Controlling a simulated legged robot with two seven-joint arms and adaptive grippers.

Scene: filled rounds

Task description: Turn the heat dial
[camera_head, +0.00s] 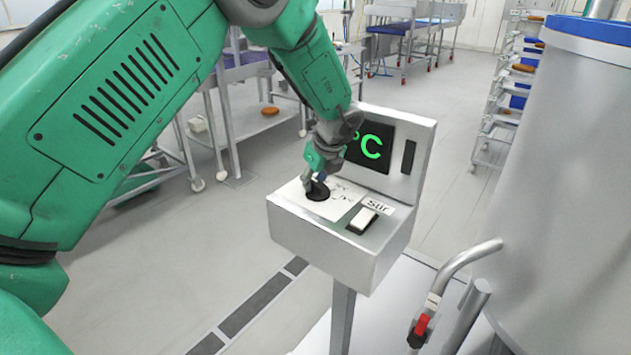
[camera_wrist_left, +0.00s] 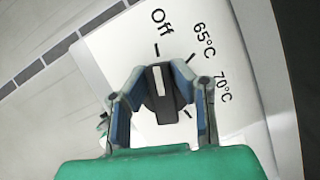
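The heat dial (camera_head: 317,190) is a black knob on a white plate on the sloped top of a grey control box (camera_head: 322,241). In the left wrist view the dial (camera_wrist_left: 162,92) has a white pointer stripe lined up with the mark under "Off"; "65°C" and "70°C" are printed to its right. My left gripper (camera_head: 320,172) is down at the dial. In the left wrist view its blue-padded fingers (camera_wrist_left: 160,80) lie one on each side of the knob and appear to touch it. My right gripper is not in view.
A screen (camera_head: 371,146) showing "°C" stands behind the dial. A white rocker switch (camera_head: 362,220) labelled "Stir" is right of it. A large metal tank (camera_head: 560,170) and a pipe with a red-handled valve (camera_head: 420,325) stand at right. Floor left of the box is clear.

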